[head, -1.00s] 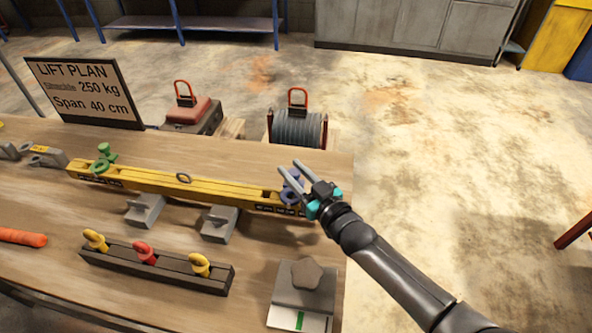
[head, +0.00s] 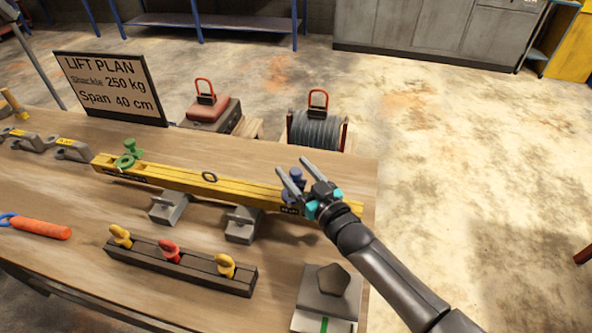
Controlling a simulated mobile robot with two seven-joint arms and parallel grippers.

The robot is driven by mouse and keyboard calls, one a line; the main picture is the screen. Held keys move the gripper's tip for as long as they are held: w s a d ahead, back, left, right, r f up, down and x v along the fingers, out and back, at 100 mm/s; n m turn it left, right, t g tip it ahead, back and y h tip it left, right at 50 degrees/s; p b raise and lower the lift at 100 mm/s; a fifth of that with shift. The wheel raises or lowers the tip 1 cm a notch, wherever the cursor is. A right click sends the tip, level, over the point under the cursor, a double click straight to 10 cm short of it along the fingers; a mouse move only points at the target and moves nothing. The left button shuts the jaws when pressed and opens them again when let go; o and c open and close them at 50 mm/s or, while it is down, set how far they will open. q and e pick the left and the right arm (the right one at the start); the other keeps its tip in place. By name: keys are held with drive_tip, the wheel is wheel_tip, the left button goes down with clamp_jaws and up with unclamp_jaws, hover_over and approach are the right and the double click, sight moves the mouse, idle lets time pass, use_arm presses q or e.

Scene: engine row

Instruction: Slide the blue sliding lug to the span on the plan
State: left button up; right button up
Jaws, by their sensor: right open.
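The yellow spreader beam (head: 245,190) lies across the workbench, with a small ring near its middle. The blue sliding lug (head: 295,178) sits on its right part, partly hidden by my right gripper. A green lug (head: 127,156) is on the left end. The lift plan board (head: 112,88) stands at the back left and reads "Shackle 250 kg, Span 40 cm". My right gripper (head: 292,167) is open at the blue lug, its fingers around or just above it; I cannot tell whether they touch. My left gripper is not in view.
A dark rack (head: 190,269) holds yellow and red shackles in front of the beam. Grey blocks (head: 168,207) stand by the beam. A grey plate with a dark stone-like piece (head: 333,281) lies at front right. A cable drum (head: 318,130) is behind the bench.

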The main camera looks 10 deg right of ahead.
drive_tip(key=shift+s+d, duration=0.15)
drive_tip(key=shift+s, duration=0.1)
drive_tip(key=shift+p+v, duration=0.55)
drive_tip(key=shift+v, duration=2.95)
